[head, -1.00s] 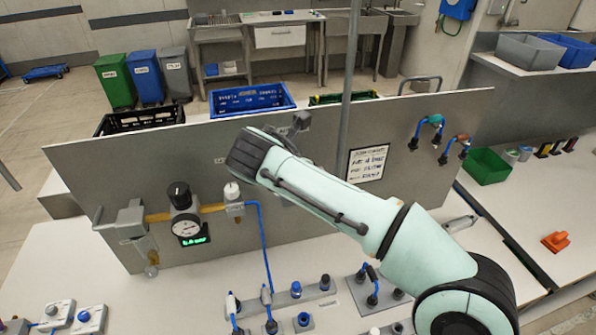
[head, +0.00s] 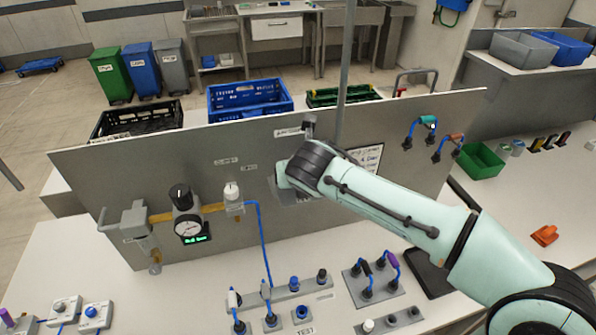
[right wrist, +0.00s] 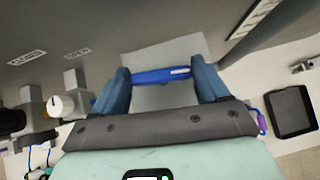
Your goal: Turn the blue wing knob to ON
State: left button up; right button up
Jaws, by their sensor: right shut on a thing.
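The blue wing knob (right wrist: 163,75) shows in the right wrist view as a blue bar with a small pale label, in front of a grey plate (right wrist: 150,52). My right gripper (right wrist: 163,82) has a finger at each end of the bar and is shut on it. The bar lies nearly level across that picture. In the head view, my right wrist hides the knob and the fingertips at the upright grey panel (head: 110,180). I cannot read any ON mark by the knob. My left gripper is not in view.
A gauge (head: 188,229) with a green display and a white-topped valve (head: 233,196) sit left of my right wrist. Blue tubes and connectors stand on a block (head: 285,299) below. A paper sign (head: 367,160) is partly behind my arm. Crates stand behind the panel.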

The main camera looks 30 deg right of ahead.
dwell(0.3)
jog(key=o, duration=1.1)
jog(key=shift+c, duration=0.2)
jog(key=v, duration=1.3)
jog(key=shift+s+p, duration=0.15)
jog(key=shift+p, duration=0.15)
jog(key=shift+r, duration=0.1)
